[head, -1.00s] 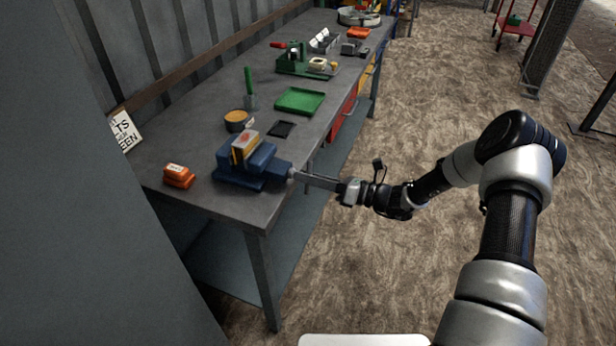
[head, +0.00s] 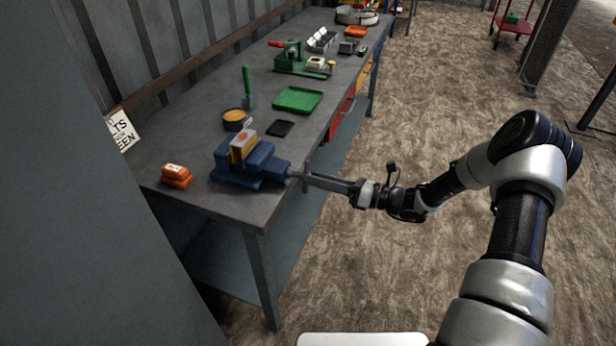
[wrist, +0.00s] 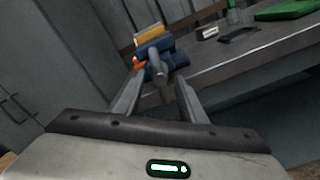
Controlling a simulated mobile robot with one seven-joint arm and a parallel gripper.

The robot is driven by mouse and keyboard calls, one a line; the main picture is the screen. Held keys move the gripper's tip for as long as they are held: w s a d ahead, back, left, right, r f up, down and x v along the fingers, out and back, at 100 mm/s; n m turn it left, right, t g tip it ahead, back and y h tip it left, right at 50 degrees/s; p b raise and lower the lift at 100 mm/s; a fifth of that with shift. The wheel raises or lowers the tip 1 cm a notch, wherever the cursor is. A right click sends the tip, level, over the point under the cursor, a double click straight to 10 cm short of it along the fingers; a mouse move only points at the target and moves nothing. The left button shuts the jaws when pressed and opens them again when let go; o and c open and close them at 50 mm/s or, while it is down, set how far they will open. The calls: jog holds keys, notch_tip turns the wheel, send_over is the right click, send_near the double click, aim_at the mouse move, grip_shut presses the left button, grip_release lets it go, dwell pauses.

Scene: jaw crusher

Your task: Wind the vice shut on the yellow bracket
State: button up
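The blue vice (head: 262,160) sits on the near end of the bench, its screw end pointing out past the bench edge towards my gripper. The yellow bracket (head: 243,146) stands upright between its jaws; whether both jaws touch it I cannot tell. In the wrist view the vice (wrist: 178,60) is straight ahead with the yellow bracket (wrist: 149,37) above. My gripper (head: 304,178) is at the screw end. In the wrist view my gripper (wrist: 160,78) has its fingers apart, with the grey screw end (wrist: 155,63) between them and visible gaps at both sides.
An orange box (head: 176,175) lies left of the vice on the grey bench (head: 205,197). A dark pad (head: 281,128), an orange-topped tin (head: 235,119) and a green tray (head: 298,100) lie behind.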

jog(key=v, duration=1.3)
jog(key=shift+d, duration=0.3)
jog(key=shift+s, duration=0.1)
